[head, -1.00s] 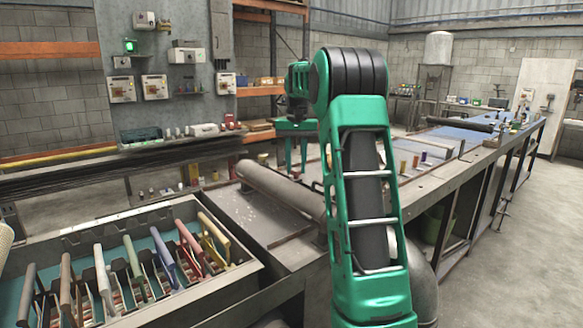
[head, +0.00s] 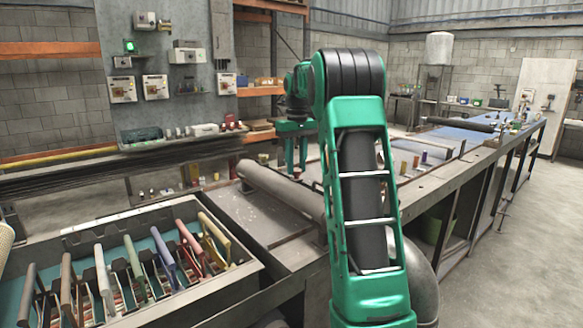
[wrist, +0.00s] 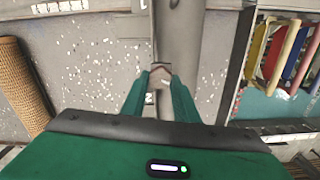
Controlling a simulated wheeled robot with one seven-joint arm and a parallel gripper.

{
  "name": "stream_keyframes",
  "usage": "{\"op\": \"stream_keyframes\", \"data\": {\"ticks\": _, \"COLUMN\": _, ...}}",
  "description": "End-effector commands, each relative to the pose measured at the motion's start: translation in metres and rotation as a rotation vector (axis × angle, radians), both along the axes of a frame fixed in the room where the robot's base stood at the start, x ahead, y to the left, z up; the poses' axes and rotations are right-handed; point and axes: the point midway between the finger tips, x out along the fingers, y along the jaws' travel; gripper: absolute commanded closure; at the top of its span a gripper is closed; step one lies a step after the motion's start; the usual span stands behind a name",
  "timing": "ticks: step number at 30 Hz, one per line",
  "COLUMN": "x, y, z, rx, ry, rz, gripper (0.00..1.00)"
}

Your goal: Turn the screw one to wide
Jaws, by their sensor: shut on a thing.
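A small pale marking shows between the fingers, too small to read. The screw's lower part is hidden. Its setting cannot be told.
A long grey tube (head: 280,190) lies on the bench; it also runs beside the screw in the wrist view (wrist: 178,30). A crate (head: 245,268) of coloured handles stands at front left. A brown mesh roll (wrist: 22,85) lies left in the wrist view. Small coloured pieces stand right of my arm.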

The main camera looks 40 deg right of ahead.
Motion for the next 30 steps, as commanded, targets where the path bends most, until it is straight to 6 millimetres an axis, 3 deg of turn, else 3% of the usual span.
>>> {"op": "stream_keyframes", "data": {"ticks": 13, "x": 0.004, "y": 0.002, "z": 0.000, "rx": -0.002, "ry": -0.007, "rz": 0.016, "gripper": 0.95}}
{"op": "stream_keyframes", "data": {"ticks": 14, "x": 0.004, "y": 0.002, "z": 0.000, "rx": -0.002, "ry": -0.007, "rz": 0.016, "gripper": 0.68}}
{"op": "stream_keyframes", "data": {"ticks": 16, "x": 0.003, "y": 0.002, "z": 0.000, "rx": -0.001, "ry": -0.006, "rz": 0.015, "gripper": 0.54}}
{"op": "stream_keyframes", "data": {"ticks": 25, "x": 0.001, "y": 0.001, "z": 0.001, "rx": 0.000, "ry": -0.002, "rz": 0.011, "gripper": 0.54}}
{"op": "stream_keyframes", "data": {"ticks": 30, "x": 0.002, "y": 0.000, "z": 0.015, "rx": -0.002, "ry": -0.003, "rz": 0.010, "gripper": 0.54}}
